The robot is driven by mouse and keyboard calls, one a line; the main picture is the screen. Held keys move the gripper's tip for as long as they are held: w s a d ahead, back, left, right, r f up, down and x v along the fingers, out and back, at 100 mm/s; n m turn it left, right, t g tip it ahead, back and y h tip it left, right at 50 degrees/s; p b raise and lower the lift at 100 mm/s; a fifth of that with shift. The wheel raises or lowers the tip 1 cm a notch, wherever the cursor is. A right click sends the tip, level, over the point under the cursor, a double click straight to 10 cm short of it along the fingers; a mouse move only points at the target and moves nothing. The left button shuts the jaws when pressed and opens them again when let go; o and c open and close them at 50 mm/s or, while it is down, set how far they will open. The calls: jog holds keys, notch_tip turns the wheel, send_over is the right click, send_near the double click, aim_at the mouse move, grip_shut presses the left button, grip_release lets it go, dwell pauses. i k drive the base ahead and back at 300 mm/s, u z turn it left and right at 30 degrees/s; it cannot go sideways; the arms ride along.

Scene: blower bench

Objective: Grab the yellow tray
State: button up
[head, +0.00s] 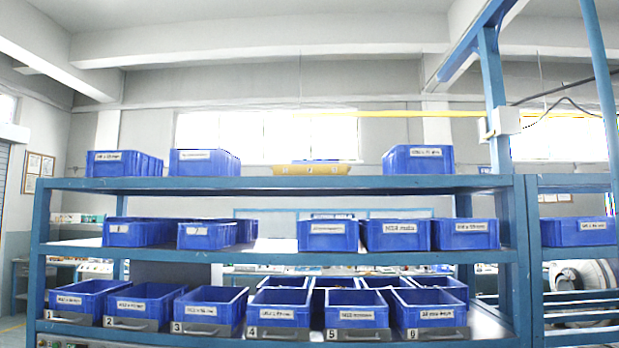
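A low yellow tray (311,169) sits on the top shelf of the blue rack (230,184), near the middle of the head view. Its front edge faces me, and I cannot see inside it. Free shelf lies on both sides of it, between the blue bins. My gripper is not in this view.
On the top shelf, blue bins stand left (203,162) and right (418,159) of the tray. Several more blue bins fill the middle and bottom shelves. A blue upright post (493,100) rises at the right. A yellow overhead bar (400,113) crosses behind.

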aim_at(289, 169)
jog(key=u, duration=2)
jog(key=i, duration=2.05)
jog(key=z, duration=3.15)
